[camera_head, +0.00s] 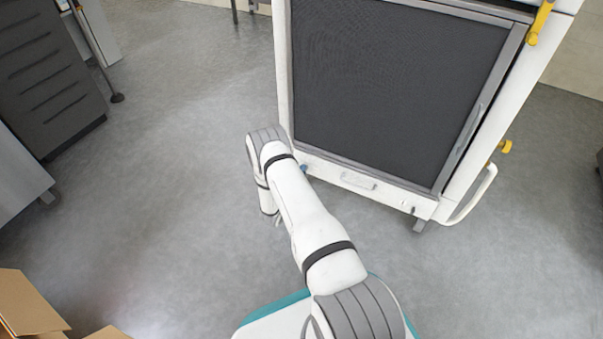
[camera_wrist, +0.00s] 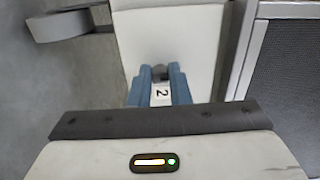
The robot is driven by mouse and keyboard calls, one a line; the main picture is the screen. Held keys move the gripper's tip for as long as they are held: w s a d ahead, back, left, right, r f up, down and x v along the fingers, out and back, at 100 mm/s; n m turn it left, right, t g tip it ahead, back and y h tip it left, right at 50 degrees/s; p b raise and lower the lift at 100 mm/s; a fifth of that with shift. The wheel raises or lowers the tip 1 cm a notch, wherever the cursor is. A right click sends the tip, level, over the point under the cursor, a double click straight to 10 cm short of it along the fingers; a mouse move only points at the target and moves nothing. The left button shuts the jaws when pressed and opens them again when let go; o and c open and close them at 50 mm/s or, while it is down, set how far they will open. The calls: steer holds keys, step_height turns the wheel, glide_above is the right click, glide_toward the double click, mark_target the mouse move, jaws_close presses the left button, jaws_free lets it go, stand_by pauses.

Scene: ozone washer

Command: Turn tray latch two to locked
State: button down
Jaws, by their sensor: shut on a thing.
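In the wrist view, tray latch two, a small dark grey knob (camera_wrist: 160,72), stands on a white panel. A white label with the number 2 (camera_wrist: 160,93) shows beside it. My gripper (camera_wrist: 159,77) has its blue fingers on either side of the knob and is shut on it. The fingers partly cover the latch, so its exact turn angle is hard to tell. In the head view my arm hides the latch, and only a small blue bit (camera_head: 304,169) shows at the left end of the tray front.
The washer (camera_head: 395,90) has a large dark mesh door above a white tray front with a pull handle (camera_head: 358,181). A curved white handle (camera_head: 473,197) sticks out at right. Cardboard boxes (camera_head: 30,305) lie at lower left. Grey drawers (camera_head: 45,75) stand far left. Floor between is clear.

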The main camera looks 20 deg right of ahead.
steer(key=shift+w+a, duration=0.15)
steer(key=c, duration=1.3)
jaws_free()
steer(key=shift+c, duration=0.2)
steer(key=p+v, duration=0.3)
steer(key=v, duration=0.4)
steer(key=shift+s+a, duration=0.25)
steer(key=shift+s, duration=0.1)
